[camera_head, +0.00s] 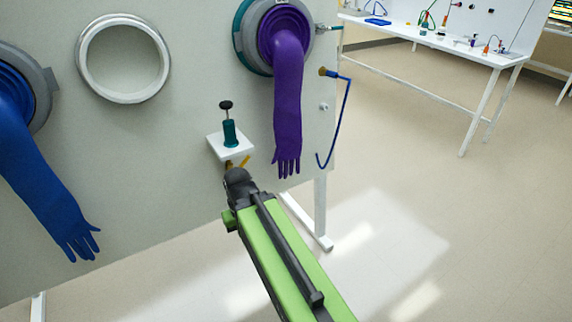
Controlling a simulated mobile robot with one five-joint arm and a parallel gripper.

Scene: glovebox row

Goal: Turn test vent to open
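A small white bracket (217,145) sticks out from the grey glovebox panel and carries an upright teal fitting (230,133) with a black knob (226,105) on top. Below the bracket a short yellow piece (245,161) shows just past the end of my arm; it may be a vent handle, but I cannot tell. My green arm reaches up from the bottom, and its dark end with my gripper (238,176) is just below the bracket. The fingers are not clear, and whether they touch the yellow piece is hidden. No label marks the test vent.
A purple glove (288,105) hangs just right of the bracket, and a blue glove (45,175) hangs at the left. An empty ring port (93,88) is between them. A blue hose (343,120) loops at the panel's right edge. The floor at right is clear.

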